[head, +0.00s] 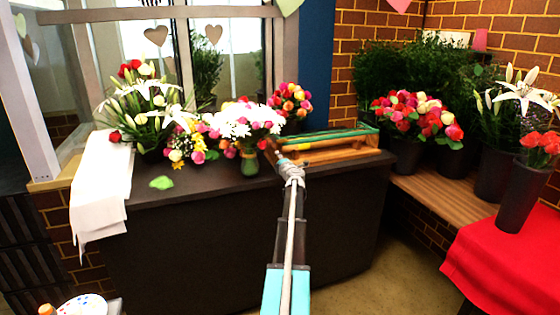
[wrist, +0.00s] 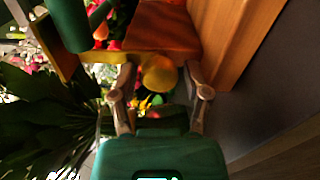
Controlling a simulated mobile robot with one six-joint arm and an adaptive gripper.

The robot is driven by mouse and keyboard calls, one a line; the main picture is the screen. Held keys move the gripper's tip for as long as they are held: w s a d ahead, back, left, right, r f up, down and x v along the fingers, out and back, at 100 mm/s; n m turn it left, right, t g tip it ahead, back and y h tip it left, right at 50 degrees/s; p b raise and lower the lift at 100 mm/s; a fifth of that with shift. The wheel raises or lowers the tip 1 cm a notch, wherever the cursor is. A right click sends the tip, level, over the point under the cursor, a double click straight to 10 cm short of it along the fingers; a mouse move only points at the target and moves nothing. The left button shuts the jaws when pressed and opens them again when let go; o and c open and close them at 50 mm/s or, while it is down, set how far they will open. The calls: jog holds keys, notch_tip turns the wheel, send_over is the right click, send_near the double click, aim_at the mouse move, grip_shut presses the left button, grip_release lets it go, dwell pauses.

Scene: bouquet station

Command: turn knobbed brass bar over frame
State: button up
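The knobbed brass bar shows in the wrist view as a yellow bar with a round brass knob (wrist: 160,73) at its end. The wooden frame (wrist: 160,27) lies just beyond it, orange-brown. My gripper (wrist: 161,76) is open, with one finger on each side of the knob and a visible gap to each; no contact is clear. In the head view the frame (head: 345,154) sits at the right end of the dark counter, with green lengths along its top. My gripper (head: 277,152) is at its left end, where the knob is too small to make out.
A vase of white and pink flowers (head: 246,146) stands close left of my gripper. More bouquets, a green leaf (head: 161,183) and a white cloth (head: 102,188) are further left on the counter (head: 200,183). Dark buckets of flowers stand on the right.

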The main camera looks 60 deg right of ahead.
jog(key=shift+d, duration=0.1)
jog(key=shift+s, duration=0.1)
jog(key=v, duration=0.8)
dwell(0.5)
dwell(0.8)
